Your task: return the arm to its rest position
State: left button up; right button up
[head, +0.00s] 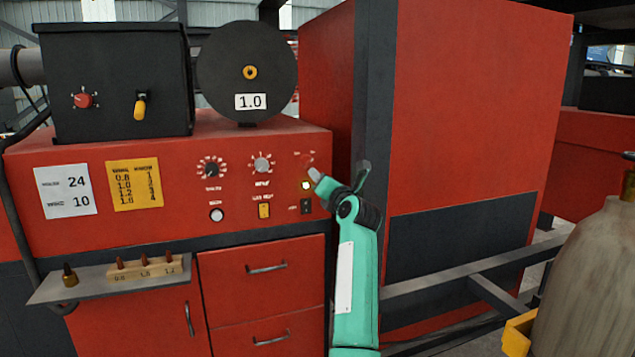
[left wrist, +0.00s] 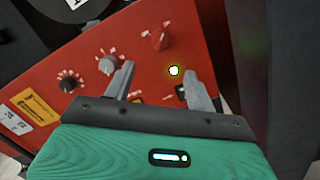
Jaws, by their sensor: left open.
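My left arm reaches up in the head view. Its gripper (head: 338,180) is in front of the right end of the red machine's control panel (head: 120,230), partly hidden by my own wrist. In the left wrist view the left gripper (left wrist: 160,72) is open, with two grey fingers apart and nothing between them but the panel behind. I cannot tell whether the fingers touch the panel. My right gripper is not in view.
A shelf (head: 90,285) with a small wooden block (head: 145,270) juts out at lower left. A black box (head: 115,80) and a spool (head: 247,72) marked 1.0 top the machine. A red cabinet (head: 470,110), grey rails (head: 450,280) and a cylinder (head: 590,290) stand to the right.

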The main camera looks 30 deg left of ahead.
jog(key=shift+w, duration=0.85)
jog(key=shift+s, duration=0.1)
